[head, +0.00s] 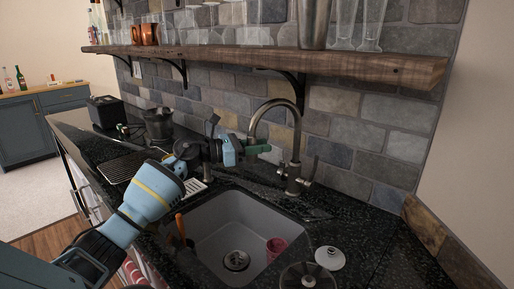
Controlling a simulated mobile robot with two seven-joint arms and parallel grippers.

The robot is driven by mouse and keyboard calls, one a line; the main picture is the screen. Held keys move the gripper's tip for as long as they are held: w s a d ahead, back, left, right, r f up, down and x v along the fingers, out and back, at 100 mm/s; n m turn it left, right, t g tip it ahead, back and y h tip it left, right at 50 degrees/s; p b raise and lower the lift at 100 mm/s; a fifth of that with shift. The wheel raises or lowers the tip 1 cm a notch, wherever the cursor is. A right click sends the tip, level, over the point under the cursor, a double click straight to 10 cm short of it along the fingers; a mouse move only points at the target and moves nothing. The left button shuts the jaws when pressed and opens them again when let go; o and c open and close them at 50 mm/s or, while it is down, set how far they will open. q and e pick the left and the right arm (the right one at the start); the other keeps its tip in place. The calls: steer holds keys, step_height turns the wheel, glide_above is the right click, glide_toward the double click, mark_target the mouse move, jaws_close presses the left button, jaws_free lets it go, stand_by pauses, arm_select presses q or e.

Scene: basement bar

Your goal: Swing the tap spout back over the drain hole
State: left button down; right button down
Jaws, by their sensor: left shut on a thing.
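The metal tap (296,150) stands on the dark counter behind the sink (222,213). Its spout arches up and over to the left, and its end is at my left gripper (256,147). My left gripper has green fingertips and is shut on the spout near its lower end, which the fingers partly hide. In the picture the spout end is near the sink's back edge, well above the round drain hole (237,260) in the basin floor. My right gripper is not in view.
A reddish cup (276,247) and an orange-handled tool (181,228) are in the sink. A white round lid-like piece (330,258) and a clear glass (306,275) are at its right. A wooden shelf (250,58) with glassware runs above. A dark pot (158,125) stands at the back left.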

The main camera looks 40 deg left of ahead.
arm_select(q)
steer(key=shift+s+d, duration=0.15)
steer(key=shift+d, duration=0.95)
steer(key=shift+s+d, duration=0.1)
steer(key=shift+d, duration=0.95)
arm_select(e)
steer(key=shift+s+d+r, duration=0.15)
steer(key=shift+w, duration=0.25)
arm_select(q)
steer(key=c, duration=1.1)
jaws_free()
steer(key=shift+c, duration=0.2)
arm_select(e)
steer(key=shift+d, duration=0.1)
arm_select(q)
steer(key=shift+a, duration=0.1)
steer(key=b+v, duration=0.1)
steer(key=v, duration=0.6)
steer(key=shift+s+b, duration=0.3)
steer(key=shift+s, duration=0.05)
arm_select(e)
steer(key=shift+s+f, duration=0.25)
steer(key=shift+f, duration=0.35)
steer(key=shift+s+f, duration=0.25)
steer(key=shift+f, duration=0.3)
